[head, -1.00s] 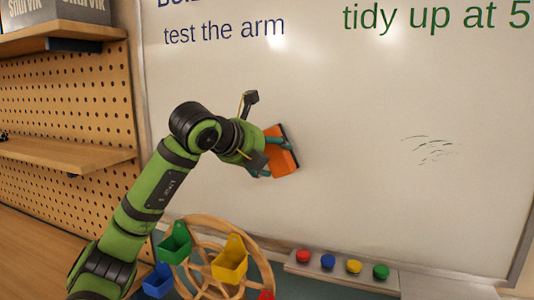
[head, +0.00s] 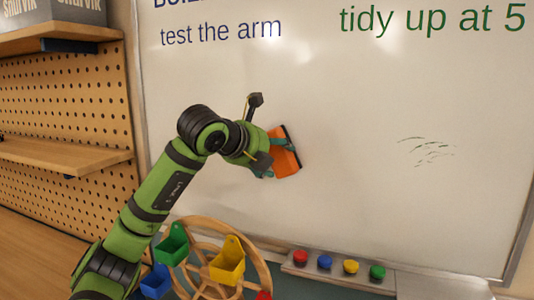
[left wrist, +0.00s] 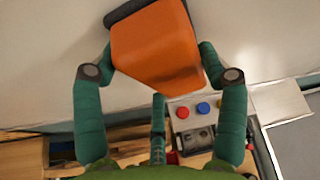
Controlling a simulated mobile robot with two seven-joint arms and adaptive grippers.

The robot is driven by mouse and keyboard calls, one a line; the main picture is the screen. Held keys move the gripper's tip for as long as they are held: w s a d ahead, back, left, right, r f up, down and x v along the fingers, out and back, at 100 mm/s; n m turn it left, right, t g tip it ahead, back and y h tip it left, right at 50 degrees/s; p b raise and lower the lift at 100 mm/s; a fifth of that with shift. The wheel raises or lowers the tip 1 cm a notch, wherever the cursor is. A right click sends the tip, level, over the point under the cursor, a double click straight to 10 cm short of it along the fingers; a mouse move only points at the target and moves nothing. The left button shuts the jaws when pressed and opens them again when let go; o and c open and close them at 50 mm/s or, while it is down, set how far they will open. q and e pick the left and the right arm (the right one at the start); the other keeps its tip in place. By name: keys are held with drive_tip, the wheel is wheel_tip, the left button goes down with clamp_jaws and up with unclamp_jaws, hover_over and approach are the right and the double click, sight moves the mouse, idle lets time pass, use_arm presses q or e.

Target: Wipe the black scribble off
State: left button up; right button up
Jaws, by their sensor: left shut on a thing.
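The black scribble (head: 427,151) shows in the head view as several thin, broken dark strokes on the right part of the whiteboard (head: 350,90). My left gripper (head: 275,157) is shut on an orange eraser (head: 285,158) with a dark pad edge. It holds the eraser at the board, well to the left of the scribble. In the left wrist view the fingers grip the orange eraser (left wrist: 157,50) from both sides, its dark edge toward the board. I cannot tell whether the pad touches the board. My right gripper is not in view.
Blue writing (head: 221,31) and green writing (head: 432,19) stand at the top of the board. Below is a ledge with coloured round magnets (head: 325,262). A wooden wheel with coloured buckets (head: 228,262) stands lower left. Pegboard shelves (head: 60,155) are at left. The board between eraser and scribble is clear.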

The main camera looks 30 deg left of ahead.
sight(284, 155)
use_arm(q)
drive_tip(key=shift+w+d, duration=0.15)
drive_tip(key=shift+d, duration=0.65)
drive_tip(key=shift+w+d, duration=0.15)
drive_tip(key=shift+d, duration=0.6)
drive_tip(key=shift+w+a, duration=0.1)
drive_tip(key=shift+a, duration=0.1)
drive_tip(key=shift+s+a, duration=0.25)
drive_tip(key=shift+a, duration=0.65)
drive_tip(key=shift+s+a+r+b, duration=0.1)
drive_tip(key=shift+s+a+b, duration=0.1)
drive_tip(key=shift+a, duration=0.3)
drive_tip(key=shift+s+a+r+b, duration=0.1)
drive_tip(key=shift+a+b, duration=0.05)
drive_tip(key=shift+a, duration=0.35)
drive_tip(key=shift+f, duration=0.1)
